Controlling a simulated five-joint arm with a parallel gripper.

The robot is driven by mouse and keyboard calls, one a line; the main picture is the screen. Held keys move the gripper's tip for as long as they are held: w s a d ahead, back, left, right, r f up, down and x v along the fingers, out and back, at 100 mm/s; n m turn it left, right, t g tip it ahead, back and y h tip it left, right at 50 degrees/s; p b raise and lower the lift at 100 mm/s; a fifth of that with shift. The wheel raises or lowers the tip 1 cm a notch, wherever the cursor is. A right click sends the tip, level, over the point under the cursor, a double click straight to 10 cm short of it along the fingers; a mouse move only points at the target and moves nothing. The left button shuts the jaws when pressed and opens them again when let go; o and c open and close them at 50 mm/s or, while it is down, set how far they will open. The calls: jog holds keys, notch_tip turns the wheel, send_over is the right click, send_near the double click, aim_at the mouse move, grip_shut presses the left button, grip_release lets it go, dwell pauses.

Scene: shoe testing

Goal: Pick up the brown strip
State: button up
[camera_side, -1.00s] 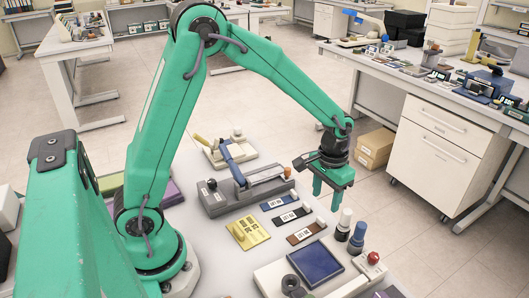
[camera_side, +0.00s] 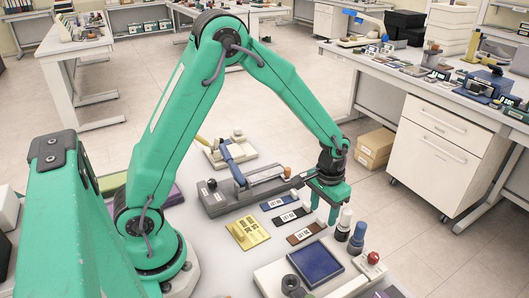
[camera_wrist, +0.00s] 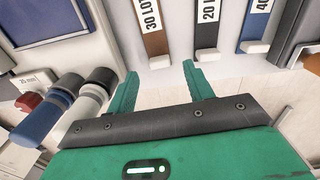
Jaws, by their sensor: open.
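The brown strip (camera_side: 303,234) lies flat on the grey table, the nearest of three labelled strips. In the wrist view the brown strip (camera_wrist: 154,38) is at top centre with a white "30" label and a pale end block facing me. My gripper (camera_side: 323,214) is open and empty, with its fingers pointing down near the strip's right end. In the wrist view my gripper's two green fingertips (camera_wrist: 159,74) are spread apart, with the strip's pale end block just beyond the gap. I cannot tell the exact height of the fingertips.
A black strip (camera_side: 292,216) and a blue strip (camera_side: 277,202) lie beside the brown one. White-capped and blue-capped bottles (camera_side: 356,238) stand close right of the fingers. A blue-panelled tray (camera_side: 313,263) is in front; a yellow plate (camera_side: 247,232) is left.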

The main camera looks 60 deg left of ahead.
jog(key=shift+f, duration=1.35)
jog(key=c, duration=1.1)
